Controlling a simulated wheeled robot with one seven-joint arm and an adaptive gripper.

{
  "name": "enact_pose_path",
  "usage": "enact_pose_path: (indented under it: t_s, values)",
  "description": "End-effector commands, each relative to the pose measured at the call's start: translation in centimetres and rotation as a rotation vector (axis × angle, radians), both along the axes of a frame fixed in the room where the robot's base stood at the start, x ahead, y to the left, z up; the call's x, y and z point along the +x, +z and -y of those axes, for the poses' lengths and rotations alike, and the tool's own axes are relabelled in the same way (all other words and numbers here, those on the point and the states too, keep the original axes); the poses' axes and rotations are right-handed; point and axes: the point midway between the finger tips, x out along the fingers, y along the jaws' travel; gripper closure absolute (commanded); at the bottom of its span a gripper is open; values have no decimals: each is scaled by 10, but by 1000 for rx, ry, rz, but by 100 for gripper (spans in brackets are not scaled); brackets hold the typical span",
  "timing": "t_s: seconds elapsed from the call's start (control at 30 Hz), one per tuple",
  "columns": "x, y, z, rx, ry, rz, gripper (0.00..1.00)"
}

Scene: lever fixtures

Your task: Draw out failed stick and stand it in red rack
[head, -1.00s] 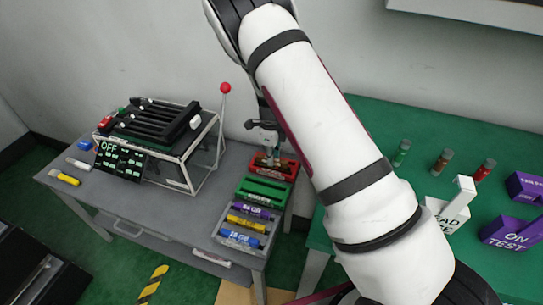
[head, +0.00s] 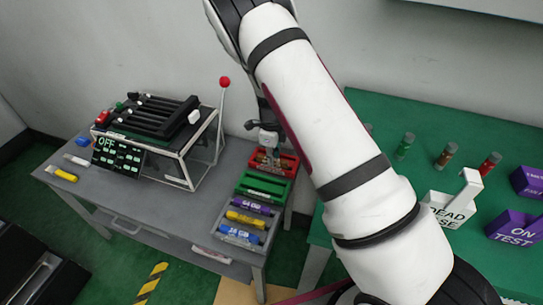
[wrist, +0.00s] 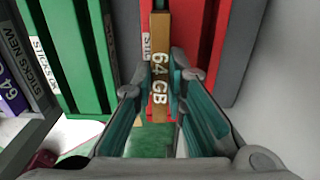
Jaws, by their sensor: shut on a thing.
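My gripper (head: 268,157) is over the red rack (head: 285,172) at the back right of the grey bench. In the wrist view it (wrist: 160,108) is shut on a gold-brown stick (wrist: 160,60) marked "64 GB", held between the teal fingertips. The red rack (wrist: 205,35) lies behind and around the stick in that view. I cannot tell whether the stick's lower end is inside a rack slot. The black slotted device (head: 155,115), with an "OFF" screen (head: 117,157), stands at the left of the bench.
A green rack (head: 262,188) sits next to the red one, also in the wrist view (wrist: 75,50). A tray with purple, yellow and blue sticks (head: 243,220) is in front. A red-knobbed lever (head: 224,83) stands beside the device. The green table (head: 385,215) is at right.

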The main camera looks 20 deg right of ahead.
Motion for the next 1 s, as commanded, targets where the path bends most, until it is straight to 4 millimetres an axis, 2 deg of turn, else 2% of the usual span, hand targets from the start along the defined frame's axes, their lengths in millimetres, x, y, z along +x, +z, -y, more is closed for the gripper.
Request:
enact_pose_path:
  t_s: [0.03, 0.07, 0.1, 0.17, 0.43, 0.57, 0.67, 1.0]
  values:
    - [0, -2, 0, 0, 0, 0, 100]
    - [0, -1, 0, 0, 0, 0, 83]
    - [0, -1, 0, 0, 0, 0, 74]
    - [0, -1, 0, 0, 0, 0, 64]
    - [0, -1, 0, 0, 0, 0, 64]
    - [1, 7, 0, 0, 0, 4, 64]
    - [1, 20, 0, 1, -1, 4, 64]
    - [1, 88, -1, 1, 1, 4, 64]
